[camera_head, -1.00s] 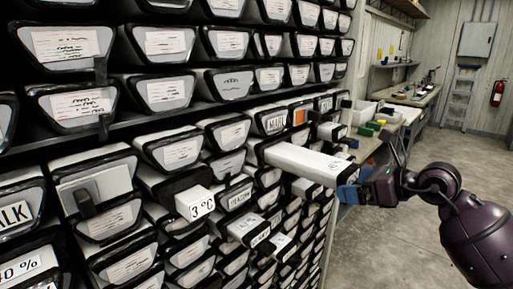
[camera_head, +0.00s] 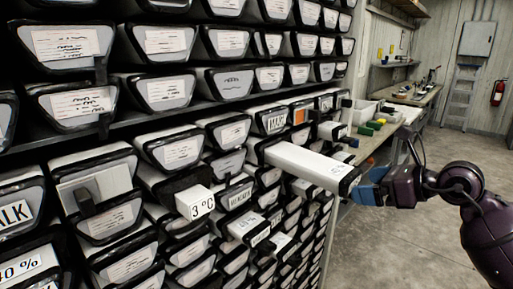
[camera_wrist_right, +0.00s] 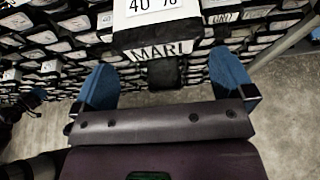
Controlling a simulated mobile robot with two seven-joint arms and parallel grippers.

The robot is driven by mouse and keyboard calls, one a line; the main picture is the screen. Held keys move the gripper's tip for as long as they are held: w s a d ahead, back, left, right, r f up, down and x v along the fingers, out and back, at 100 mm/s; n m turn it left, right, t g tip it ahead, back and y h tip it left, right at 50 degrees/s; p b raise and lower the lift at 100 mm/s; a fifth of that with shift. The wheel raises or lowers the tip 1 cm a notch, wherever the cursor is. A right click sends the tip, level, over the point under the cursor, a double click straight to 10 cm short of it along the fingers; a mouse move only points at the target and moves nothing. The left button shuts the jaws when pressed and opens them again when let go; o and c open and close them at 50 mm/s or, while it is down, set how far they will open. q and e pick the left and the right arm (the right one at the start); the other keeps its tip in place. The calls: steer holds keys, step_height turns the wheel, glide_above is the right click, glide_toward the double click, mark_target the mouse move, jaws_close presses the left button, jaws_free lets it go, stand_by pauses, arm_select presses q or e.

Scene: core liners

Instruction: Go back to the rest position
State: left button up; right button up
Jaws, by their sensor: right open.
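My right gripper (camera_head: 369,188) is at the right of the rack, by the outer end of a long white core liner (camera_head: 310,164) that sticks out of its slot. In the right wrist view its two blue fingers (camera_wrist_right: 165,84) are spread wide with nothing held between them. The end of a liner marked MARL (camera_wrist_right: 163,50), with a 40 % label above, shows ahead between and beyond the fingers. In the head view the near finger and liner end overlap, so the exact gap is hard to tell.
The rack of labelled liners (camera_head: 168,90) fills the left and middle. A shorter liner marked 3 °C (camera_head: 195,202) also juts out. A workbench (camera_head: 415,98) with bins and small blocks stands behind. The concrete floor (camera_head: 400,250) at right is open.

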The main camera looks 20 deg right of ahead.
steer(key=v, duration=0.8)
step_height(320, 180, up, 5)
steer(key=w+a+m+t+y, duration=0.1)
steer(key=w+m+t+y, duration=0.1)
steer(key=m+t+y, duration=0.15)
step_height(320, 180, down, 27)
steer(key=w+d+m+t+h, duration=0.2)
steer(key=m+h, duration=1)
steer(key=m, duration=1.7)
steer(key=s+a+f+m+g+y, duration=0.1)
steer(key=s+a+f+m+g, duration=0.2)
steer(key=a+f, duration=0.7)
steer(key=s+a+f+m+g+y, duration=0.2)
steer(key=s+a+f, duration=0.5)
steer(key=a+f, duration=0.4)
steer(key=shift+s+f+m+g, duration=0.25)
steer(key=shift+m+g, duration=0.5)
steer(key=shift+m, duration=0.2)
